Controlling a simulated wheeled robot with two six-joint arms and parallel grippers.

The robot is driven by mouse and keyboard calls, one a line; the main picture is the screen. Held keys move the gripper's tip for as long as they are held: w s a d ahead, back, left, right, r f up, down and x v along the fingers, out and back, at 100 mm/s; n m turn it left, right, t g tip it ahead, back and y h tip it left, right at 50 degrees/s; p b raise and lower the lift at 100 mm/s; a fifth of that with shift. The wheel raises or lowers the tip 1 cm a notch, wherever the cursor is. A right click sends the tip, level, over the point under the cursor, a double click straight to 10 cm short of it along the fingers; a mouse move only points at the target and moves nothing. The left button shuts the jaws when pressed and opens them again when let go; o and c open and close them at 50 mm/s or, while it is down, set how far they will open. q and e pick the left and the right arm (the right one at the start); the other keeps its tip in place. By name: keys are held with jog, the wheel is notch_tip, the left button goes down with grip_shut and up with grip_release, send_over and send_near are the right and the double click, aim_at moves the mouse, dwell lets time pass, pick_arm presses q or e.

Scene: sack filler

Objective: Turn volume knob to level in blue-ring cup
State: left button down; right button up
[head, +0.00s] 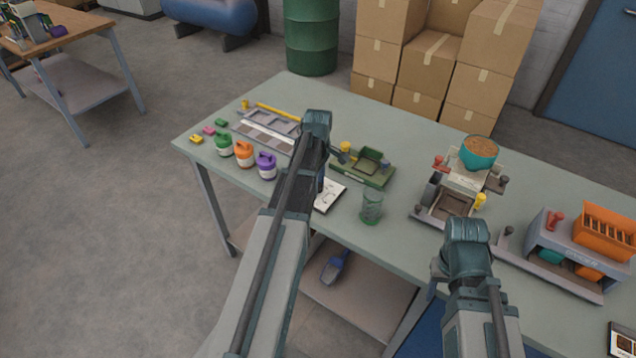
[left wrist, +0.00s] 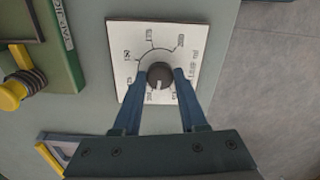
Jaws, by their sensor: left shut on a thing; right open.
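The volume knob (left wrist: 159,75) is dark and round and sits on a white plate (left wrist: 125,40) with an arc of printed marks. Its white pointer line faces the lower edge of the left wrist picture. My left gripper (left wrist: 160,80) is shut on the knob, one blue finger on each side. In the head view the plate (head: 329,195) is partly hidden behind my left arm. A clear greenish cup (head: 372,206) stands right of the plate; I cannot make out a blue ring. My right gripper (head: 440,278) is open near the table's front edge, apart from these things.
A green tray device (head: 378,178) stands just behind the cup. Green, orange and purple jars (head: 244,153) stand left of my left arm. A machine with a teal bowl (head: 478,153) and an orange-topped unit (head: 603,232) stand on the right.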

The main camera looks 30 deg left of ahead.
pick_arm(q)
jog(key=m, duration=0.5)
jog(key=shift+m, duration=0.3)
jog(key=m, duration=0.5)
jog(key=shift+m, duration=0.6)
jog(key=shift+c, duration=2.2)
grip_release()
notch_tip(320, 180, up, 14)
jog(key=p, duration=1.4)
